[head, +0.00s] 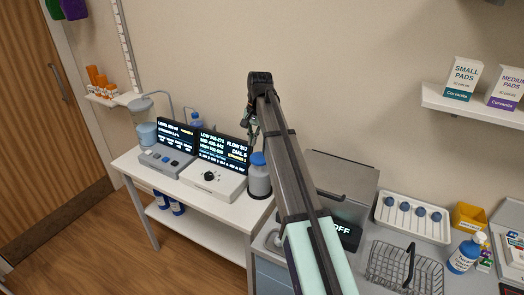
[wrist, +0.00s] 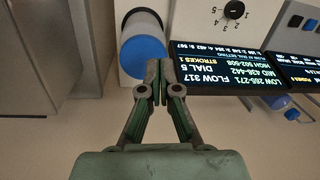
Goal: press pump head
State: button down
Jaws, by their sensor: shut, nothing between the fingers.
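A grey bottle-shaped canister (head: 259,182) with a round blue head (head: 258,158) stands at the right end of the white side table, beside the dial box. In the wrist view the blue head (wrist: 144,58) appears from above, just beyond and slightly left of my fingertips. My gripper (head: 252,130) is above this canister in the head view, pointing down. Its fingers (wrist: 160,88) are together and empty in the wrist view. A gap or contact with the blue head cannot be made out for certain.
The dial box (head: 213,181) and a lit display (head: 222,148) reading FLOW 317 and DIAL 5 stand left of the canister. A wall shelf (head: 470,107) juts out above.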

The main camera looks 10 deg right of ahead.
notch_tip(320, 180, up, 7)
jog(key=m, duration=0.2)
send_over(261, 156)
jog(key=d, duration=0.1)
jog(key=shift+s+d+r, duration=0.1)
jog(key=shift+s, duration=0.1)
jog(key=f+p, duration=0.1)
jog(key=f, duration=0.3)
jog(key=a+f+p, duration=0.1)
jog(key=f+p, duration=0.1)
jog(key=f, duration=0.3)
jog(key=f+p, duration=0.2)
jog(key=f, duration=0.2)
jog(key=shift+w+a+f, duration=0.15)
jog(key=shift+a+f, duration=0.05)
jog(key=shift+f, duration=0.35)
jog(key=shift+f+b, duration=0.8)
jog(key=shift+f, duration=1)
jog(key=shift+r, duration=0.1)
